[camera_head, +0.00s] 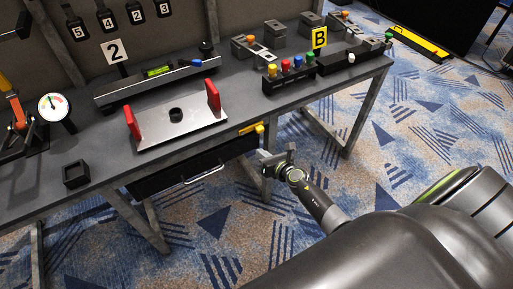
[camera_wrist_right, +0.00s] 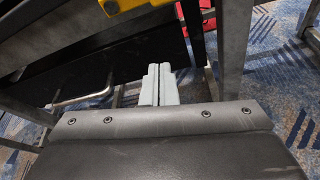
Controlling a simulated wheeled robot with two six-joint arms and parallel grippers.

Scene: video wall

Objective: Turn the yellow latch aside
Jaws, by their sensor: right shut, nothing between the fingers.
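The yellow latch (camera_head: 251,128) is on the front edge of the workbench, above the right end of a dark drawer (camera_head: 170,174). Part of it shows at the top edge of the right wrist view (camera_wrist_right: 122,5). My right gripper (camera_head: 268,157) is below and slightly right of the latch, apart from it. In the right wrist view its pale fingers (camera_wrist_right: 159,84) are shut together with nothing between them. The drawer's bar handle (camera_head: 204,174) is to the left of the gripper; it also shows in the wrist view (camera_wrist_right: 85,92). My left gripper is not in view.
On the workbench (camera_head: 95,170) are a metal plate with red handles (camera_head: 181,124), a rail with a green level (camera_head: 158,71), a gauge (camera_head: 53,107) and a row of coloured knobs (camera_head: 286,68). Bench legs (camera_head: 262,180) stand close to my right gripper. Open carpet lies to the right.

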